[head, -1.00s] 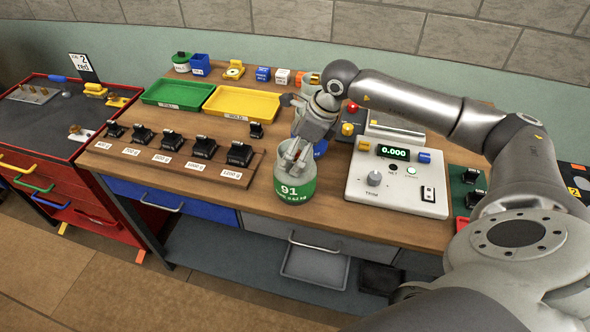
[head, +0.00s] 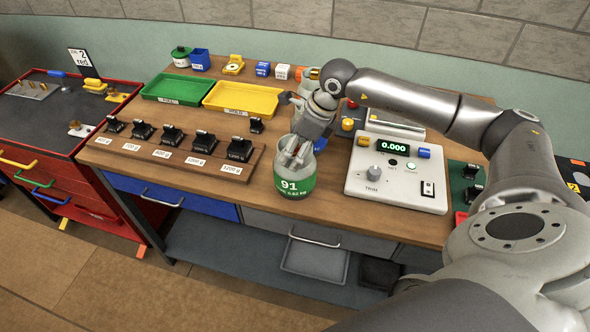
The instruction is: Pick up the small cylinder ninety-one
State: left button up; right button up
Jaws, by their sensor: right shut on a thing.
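The small cylinder ninety-one (head: 294,186) is a greyish jar-like cylinder with a green band marked "91" and a weight in kg. It stands upright at the front edge of the wooden bench, left of the scale. My right gripper (head: 296,153) reaches down onto its top from behind and is shut on it. The fingertips are partly hidden at the cylinder's upper part, and I cannot tell whether its base is clear of the bench. My left gripper is not in view.
A scale reading 0.000 (head: 398,183) stands close to the right. A rack of black weights (head: 197,168) is to the left. Green (head: 176,89) and yellow (head: 243,100) trays lie behind. A blue item (head: 320,145) is partly hidden behind my gripper.

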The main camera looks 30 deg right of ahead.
jog(key=shift+c, duration=1.2)
jog(key=shift+w+r, duration=0.1)
jog(key=shift+r, duration=0.15)
